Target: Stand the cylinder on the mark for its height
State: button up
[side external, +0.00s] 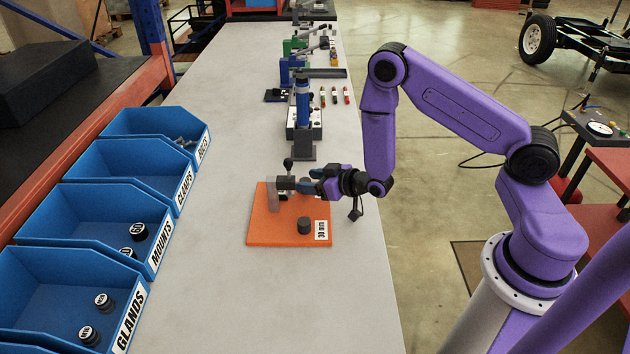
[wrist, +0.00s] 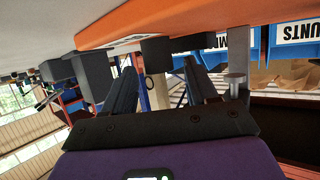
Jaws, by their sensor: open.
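A short dark cylinder (side external: 304,225) stands upright on the front right of the orange board (side external: 262,233), beside a white label (side external: 322,229) reading "30 mm". My gripper (side external: 308,184) is open and level over the board's far right part, pointing left. Right at its fingertips is a dark grey rounded part (side external: 286,183); I cannot tell whether it lies between the fingers. A grey upright piece (side external: 272,196) stands to its left. In the wrist view, which is upside down, a dark block (wrist: 155,52) shows ahead between the parted fingers of my gripper (wrist: 160,68), under the board's orange edge (wrist: 120,25).
A blue-columned device (side external: 303,105) stands behind the board, with a small black knob (side external: 288,163) in front of it. Blue labelled bins (side external: 75,255) line the left side, some holding dark round parts. The grey table (side external: 210,280) is clear left of and in front of the board.

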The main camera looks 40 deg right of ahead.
jog(key=shift+r, duration=0.15)
jog(key=v, duration=1.2)
jog(key=s+a+r+n+g+y, duration=0.2)
jog(key=s+a+r+n+g, duration=0.3)
jog(key=s+a+g, duration=0.55)
jog(key=s+d+r+n+g+h, duration=0.2)
jog(key=s+d+r+n+h, duration=0.2)
jog(key=s+r, duration=0.5)
jog(key=shift+s+d+r+n+g, duration=0.35)
jog(key=shift+s+n, duration=0.25)
jog(key=shift+s, duration=1.6)
